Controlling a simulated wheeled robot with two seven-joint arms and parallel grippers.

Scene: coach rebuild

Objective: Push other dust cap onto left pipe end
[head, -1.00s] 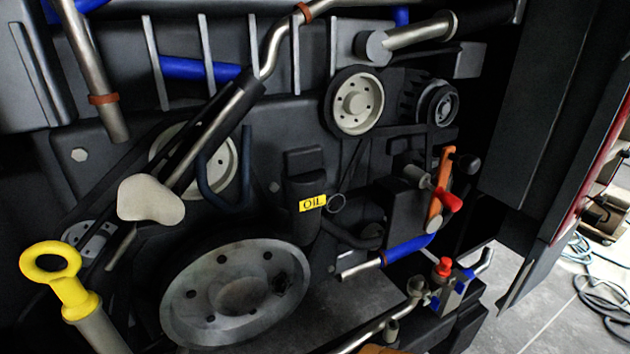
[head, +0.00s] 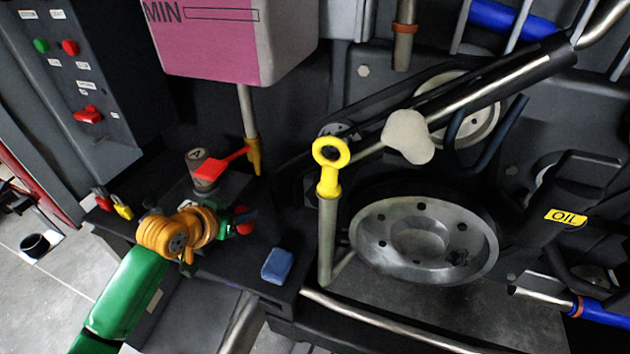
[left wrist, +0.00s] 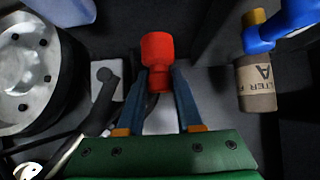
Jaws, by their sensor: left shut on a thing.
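My left gripper (head: 238,222) is over the dark ledge at the lower left in the head view. It is shut on a red dust cap (head: 243,216), which shows partly beyond the fingers. In the left wrist view, the red cap (left wrist: 157,50) sits upright between the tips of the two blue-grey fingers. A steel pipe end (head: 517,291) shows at the lower right of the head view, and a banded pipe (head: 403,50) ends at the top. I cannot tell which is the left pipe end. My right gripper is out of view.
A filter marked A (head: 203,170) stands behind the gripper, with a red lever (head: 222,163) beside it. A blue block (head: 277,265) lies to the right on the ledge. A yellow-ringed dipstick (head: 329,166) and a large pulley (head: 375,245) are farther right.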

